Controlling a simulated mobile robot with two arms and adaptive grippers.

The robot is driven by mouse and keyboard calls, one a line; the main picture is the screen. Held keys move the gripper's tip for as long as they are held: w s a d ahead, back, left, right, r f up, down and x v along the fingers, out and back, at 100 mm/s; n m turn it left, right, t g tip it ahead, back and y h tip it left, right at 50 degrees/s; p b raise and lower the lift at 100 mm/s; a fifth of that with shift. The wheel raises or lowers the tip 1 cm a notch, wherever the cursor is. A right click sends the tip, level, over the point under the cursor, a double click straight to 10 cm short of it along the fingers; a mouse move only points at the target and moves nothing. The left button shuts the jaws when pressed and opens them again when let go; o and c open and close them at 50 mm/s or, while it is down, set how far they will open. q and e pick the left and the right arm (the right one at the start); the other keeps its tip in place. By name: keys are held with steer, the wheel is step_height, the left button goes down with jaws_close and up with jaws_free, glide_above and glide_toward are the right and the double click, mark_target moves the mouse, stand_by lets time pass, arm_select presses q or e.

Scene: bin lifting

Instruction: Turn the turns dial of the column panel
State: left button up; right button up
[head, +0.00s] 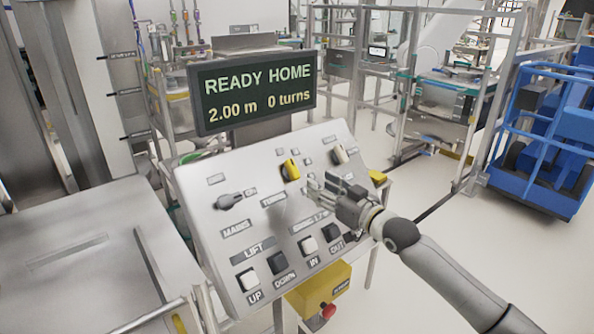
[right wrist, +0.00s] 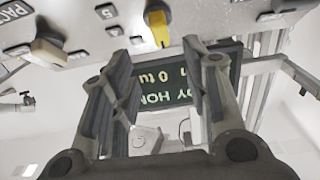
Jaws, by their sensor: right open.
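The column panel (head: 215,238) is a tilted grey board. The turns dial (head: 291,170), with a yellow pointer, sits on its upper middle, and a label that appears to read TURNS lies below it. My right gripper (head: 322,186) is open and empty over the panel, just right of and below the dial in the head view. In the right wrist view the dial (right wrist: 157,24) shows at the top, beyond the spread fingers (right wrist: 160,75); nothing is between the fingers. My left gripper is not in view.
A display (head: 255,90) reads READY HOME, 2.00 m, 0 turns. A beige knob (head: 340,153) sits right of the dial, a grey switch (head: 230,201) left. Several push buttons (head: 276,263) line the lower panel. A red button (head: 328,311) is below. A blue cart (head: 545,145) stands right.

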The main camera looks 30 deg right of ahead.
mark_target(295, 169)
steer(key=w, duration=0.3)
steer(key=w+p, duration=0.1)
steer(key=w, duration=0.4)
steer(key=shift+w+a+p, duration=0.35)
steer(key=shift+a+p, duration=0.05)
steer(key=shift+w+a, duration=0.1)
steer(key=shift+w, duration=1)
steer(key=shift+c, duration=0.3)
steer(key=shift+s, duration=0.15)
steer(key=c, duration=0.7)
steer(key=shift+o, duration=0.2)
